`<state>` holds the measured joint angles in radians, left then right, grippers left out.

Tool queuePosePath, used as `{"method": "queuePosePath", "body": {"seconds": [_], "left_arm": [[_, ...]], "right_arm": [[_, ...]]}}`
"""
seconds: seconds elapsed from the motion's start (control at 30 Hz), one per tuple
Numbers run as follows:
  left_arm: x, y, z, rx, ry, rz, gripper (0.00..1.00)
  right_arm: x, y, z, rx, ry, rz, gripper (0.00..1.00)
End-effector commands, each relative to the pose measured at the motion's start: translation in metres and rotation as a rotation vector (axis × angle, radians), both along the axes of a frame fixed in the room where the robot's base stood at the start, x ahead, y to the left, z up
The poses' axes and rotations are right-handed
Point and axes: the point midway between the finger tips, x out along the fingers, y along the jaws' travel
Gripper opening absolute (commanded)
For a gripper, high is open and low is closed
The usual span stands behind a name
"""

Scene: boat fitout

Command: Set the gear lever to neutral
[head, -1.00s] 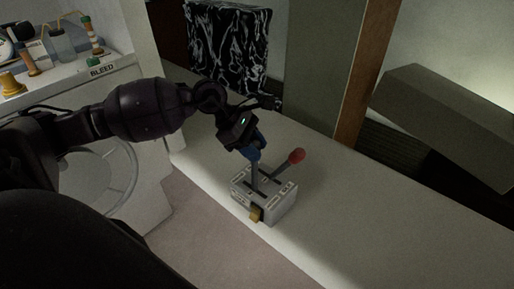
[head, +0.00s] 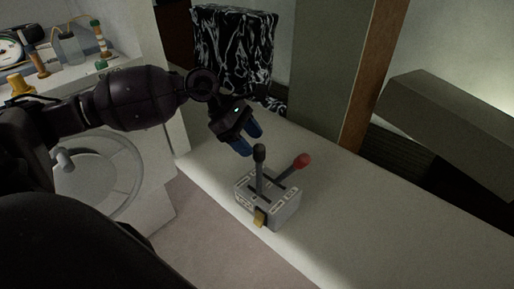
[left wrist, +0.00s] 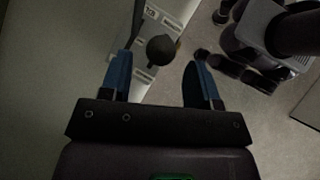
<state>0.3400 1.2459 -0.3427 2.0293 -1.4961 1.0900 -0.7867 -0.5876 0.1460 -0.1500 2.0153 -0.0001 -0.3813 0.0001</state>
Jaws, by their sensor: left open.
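The grey lever box (head: 270,203) stands on the pale bench. The black-knobbed gear lever (head: 259,168) rises nearly upright from a slot in it. A second lever with a red knob (head: 302,161) leans to the right. A small yellow part (head: 260,217) sits at the box's front. My left gripper (head: 250,144) is open and empty, just up and left of the black knob, apart from it. In the left wrist view the black knob (left wrist: 161,48) shows between and beyond the blue fingertips (left wrist: 160,70). My right gripper is not in view.
A black-and-white patterned block (head: 234,50) stands behind my left arm. A wooden post (head: 374,75) and a grey slanted box (head: 450,115) are at the right. A counter with bottles (head: 68,46) is at the left. The bench right of the lever box is clear.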

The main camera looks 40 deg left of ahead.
Motion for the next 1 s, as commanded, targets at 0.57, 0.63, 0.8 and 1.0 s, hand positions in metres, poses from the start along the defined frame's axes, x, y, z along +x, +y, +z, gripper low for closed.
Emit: {"method": "queuePosePath", "body": {"seconds": [0.57, 0.63, 0.8, 1.0], "left_arm": [[-0.014, 0.037, 0.051, 0.001, 0.0, -0.001, 0.56], [-0.014, 0.037, 0.052, 0.001, 0.0, -0.001, 0.56], [-0.013, 0.037, 0.051, 0.001, 0.0, -0.001, 0.56], [-0.013, 0.037, 0.051, 0.001, 0.0, -0.001, 0.56]], "right_arm": [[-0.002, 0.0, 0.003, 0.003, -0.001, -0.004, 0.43], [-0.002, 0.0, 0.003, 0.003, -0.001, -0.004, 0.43], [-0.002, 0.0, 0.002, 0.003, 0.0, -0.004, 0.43], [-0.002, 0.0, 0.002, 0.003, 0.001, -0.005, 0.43]]}}
